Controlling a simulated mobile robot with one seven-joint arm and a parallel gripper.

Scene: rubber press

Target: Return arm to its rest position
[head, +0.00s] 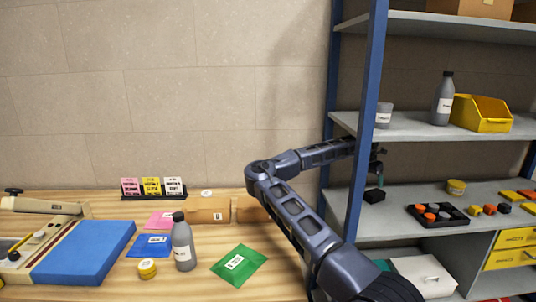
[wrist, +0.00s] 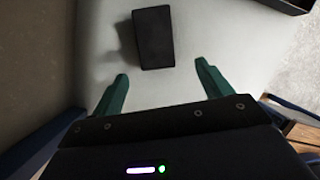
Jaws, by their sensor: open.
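My arm reaches from the lower middle of the head view, bends at the elbow and passes behind the blue post into the shelf unit. My gripper (wrist: 163,85) shows in the wrist view with its two green fingers spread apart and nothing between them. In the head view my gripper (head: 376,178) is small and partly hidden, above the middle grey shelf board. A black block (wrist: 153,37) lies on the board just beyond the fingertips, apart from them. The same black block shows in the head view (head: 374,196), below the gripper.
The blue shelf post (head: 366,120) stands close beside my forearm. A black tray (head: 437,216) with round pieces sits right of the block.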

